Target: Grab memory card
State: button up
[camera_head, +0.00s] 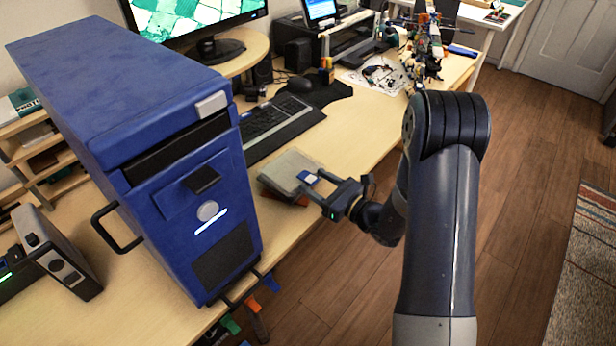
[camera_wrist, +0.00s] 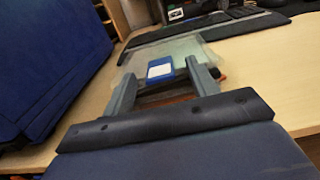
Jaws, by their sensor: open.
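The memory card (camera_head: 308,177) is a small blue card with a white label. It lies on top of a grey flat stack (camera_head: 287,168) near the table's front edge. In the wrist view the card (camera_wrist: 160,70) shows just beyond and between my two fingertips. My gripper (camera_head: 318,187) is open at the near side of the card, with a finger on each side of it. In the wrist view my gripper (camera_wrist: 161,80) shows empty space between the fingers. I cannot tell whether a finger touches the card.
A large blue computer case (camera_head: 200,200) stands left of the stack. A black keyboard (camera_head: 280,125) lies behind it, and a monitor (camera_head: 195,15) stands farther back. The wooden table (camera_head: 350,130) is clear to the right of the keyboard.

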jog(key=c, duration=1)
